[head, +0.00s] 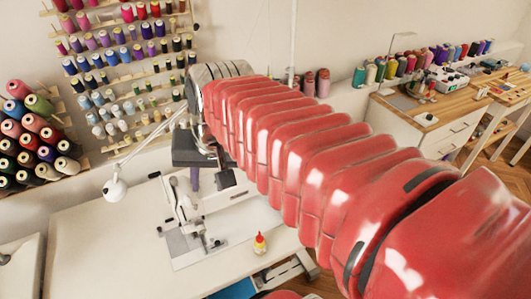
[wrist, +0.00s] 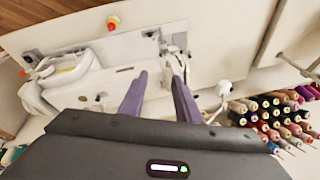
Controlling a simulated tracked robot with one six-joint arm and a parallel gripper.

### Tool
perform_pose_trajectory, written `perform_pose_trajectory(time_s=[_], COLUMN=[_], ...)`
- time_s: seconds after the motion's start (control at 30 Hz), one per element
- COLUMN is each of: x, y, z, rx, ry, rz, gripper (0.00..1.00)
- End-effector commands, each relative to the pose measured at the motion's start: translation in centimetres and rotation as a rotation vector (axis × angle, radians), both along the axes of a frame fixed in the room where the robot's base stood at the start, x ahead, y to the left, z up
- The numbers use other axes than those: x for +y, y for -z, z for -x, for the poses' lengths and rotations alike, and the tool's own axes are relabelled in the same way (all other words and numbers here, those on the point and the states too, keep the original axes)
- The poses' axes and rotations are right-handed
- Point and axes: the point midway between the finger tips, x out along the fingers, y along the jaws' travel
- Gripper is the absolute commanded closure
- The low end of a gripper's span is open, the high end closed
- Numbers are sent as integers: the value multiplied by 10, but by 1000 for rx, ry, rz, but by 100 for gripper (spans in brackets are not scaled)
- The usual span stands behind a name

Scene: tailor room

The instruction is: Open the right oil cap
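A white sewing machine (head: 185,212) stands on the white table, partly hidden by my arm; it also shows in the wrist view (wrist: 72,68). I cannot make out an oil cap on it for certain. A small yellow bottle with a red top (head: 260,243) stands upright on the table, right of the machine; the wrist view shows it at the top (wrist: 112,23). My gripper (wrist: 160,76) points down over the machine, its two purple fingers apart with nothing held between them. In the head view one purple finger shows below the dark gripper body.
The white table (head: 100,255) is clear at the front left. A white lamp (head: 116,188) stands left of the machine. Thread spools (head: 35,135) hang on the wall racks. A wooden-topped cabinet (head: 430,118) stands at the right.

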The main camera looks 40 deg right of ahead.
Motion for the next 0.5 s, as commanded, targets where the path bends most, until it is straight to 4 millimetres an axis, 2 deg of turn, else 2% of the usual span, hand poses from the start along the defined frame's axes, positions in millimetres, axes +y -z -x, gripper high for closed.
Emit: perform_pose_trajectory(time_s=[0.03,0.2,0.37,0.5], x=[-13,-53,-94,-135], y=[-3,-13,-20,-23], z=[-7,-23,-35,-41], rx=[21,84,138,185], ry=[88,375,641,870], rz=[-37,-163,-282,-387], gripper=[70,70,70,70])
